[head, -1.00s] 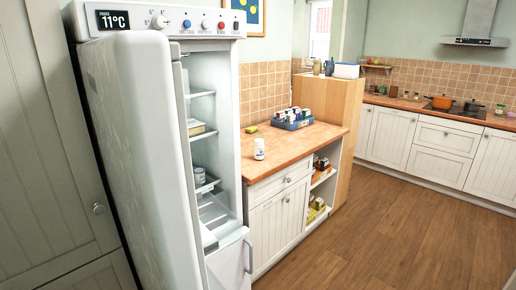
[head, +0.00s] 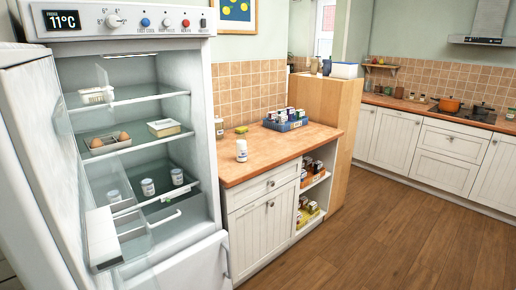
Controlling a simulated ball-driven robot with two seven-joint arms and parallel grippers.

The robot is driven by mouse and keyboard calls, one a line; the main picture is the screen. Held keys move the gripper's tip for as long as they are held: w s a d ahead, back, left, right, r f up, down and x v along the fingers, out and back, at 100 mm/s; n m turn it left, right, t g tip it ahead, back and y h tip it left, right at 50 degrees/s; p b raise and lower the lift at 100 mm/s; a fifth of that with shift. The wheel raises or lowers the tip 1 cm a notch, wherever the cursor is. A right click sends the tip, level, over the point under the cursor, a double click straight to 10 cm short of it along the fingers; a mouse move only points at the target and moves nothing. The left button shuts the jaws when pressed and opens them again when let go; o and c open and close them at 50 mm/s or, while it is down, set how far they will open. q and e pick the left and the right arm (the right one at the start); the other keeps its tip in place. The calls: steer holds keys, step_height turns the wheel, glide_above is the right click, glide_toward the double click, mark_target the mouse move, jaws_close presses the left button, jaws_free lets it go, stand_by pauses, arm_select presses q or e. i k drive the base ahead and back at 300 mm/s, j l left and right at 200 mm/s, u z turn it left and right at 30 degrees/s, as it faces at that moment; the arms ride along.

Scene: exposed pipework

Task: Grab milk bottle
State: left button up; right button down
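A white bottle (head: 241,150) stands upright on the wooden counter (head: 285,149), right of the fridge. Two small white containers with dark labels, a left one (head: 147,187) and a right one (head: 177,176), stand low inside the open fridge (head: 130,110). I cannot read the labels, so I cannot tell which of these holds milk. The fridge door (head: 30,150) stands open at the left edge, its front part cut off by the frame. Neither of my grippers shows in the head view.
Fridge shelves hold an egg tray (head: 108,142), a pale box (head: 163,128) and a white carton (head: 97,95). On the counter are a jar (head: 219,127), a yellow-green sponge (head: 241,130) and a blue crate (head: 286,126) of small items. The wooden floor (head: 400,230) at right is clear.

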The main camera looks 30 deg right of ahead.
mark_target(241, 144)
steer(key=i+l, duration=0.1)
steer(key=l, duration=0.6)
steer(key=i+l+u, duration=0.15)
steer(key=l, duration=0.55)
steer(key=i+l, duration=0.1)
steer(key=l, duration=0.65)
steer(key=u, duration=0.05)
